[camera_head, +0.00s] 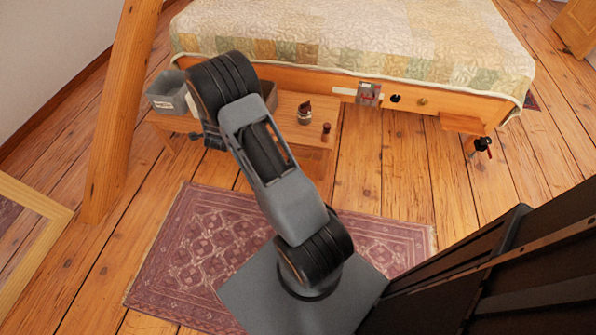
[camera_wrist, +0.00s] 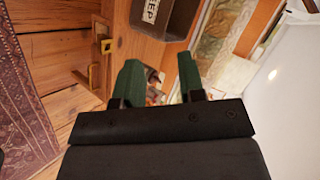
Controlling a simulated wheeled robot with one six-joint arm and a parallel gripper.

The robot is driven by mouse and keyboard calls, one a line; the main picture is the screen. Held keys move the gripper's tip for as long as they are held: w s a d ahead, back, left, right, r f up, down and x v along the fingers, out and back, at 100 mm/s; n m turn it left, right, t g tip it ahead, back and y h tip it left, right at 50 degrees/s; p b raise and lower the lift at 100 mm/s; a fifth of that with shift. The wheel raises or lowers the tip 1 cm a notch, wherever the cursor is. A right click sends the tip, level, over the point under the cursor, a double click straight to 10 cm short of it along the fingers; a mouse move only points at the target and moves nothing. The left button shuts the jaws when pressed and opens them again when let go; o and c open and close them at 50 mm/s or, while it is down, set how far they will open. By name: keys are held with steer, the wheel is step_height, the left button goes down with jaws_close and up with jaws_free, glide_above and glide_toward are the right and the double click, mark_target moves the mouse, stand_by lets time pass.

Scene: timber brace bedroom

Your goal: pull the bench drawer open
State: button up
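The low wooden bench (camera_head: 312,155) stands between the rug and the bed, with my arm across its middle. In the head view my gripper is hidden behind my arm. I cannot clearly make out the drawer's edges or whether it stands open.
A grey bin (camera_head: 168,97) with a label sits at the bench's left end; a dark bin (camera_wrist: 166,16) shows in the wrist view. A jar (camera_head: 304,114) and a small bottle (camera_head: 326,129) stand on the bench. A wooden post (camera_head: 118,110) rises at left.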

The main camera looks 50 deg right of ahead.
steer(key=s+d+f+m+g+h+b, duration=0.1)
steer(key=s+d+f+m+h+b, duration=0.15)
steer(key=f, duration=0.55)
steer(key=s+d+f+m+g+h+b, duration=0.1)
steer(key=d+f+m+h+b, duration=0.2)
steer(key=f, duration=0.5)
steer(key=m+g+h+b, duration=0.4)
steer(key=m+b, duration=0.1)
glide_toward(298, 159)
steer(key=shift+f+b+x, duration=0.2)
steer(key=shift+b+x, duration=1.95)
steer(key=shift+x, duration=3.05)
steer(key=shift+w, duration=0.1)
steer(key=shift+c, duration=0.4)
jaws_close()
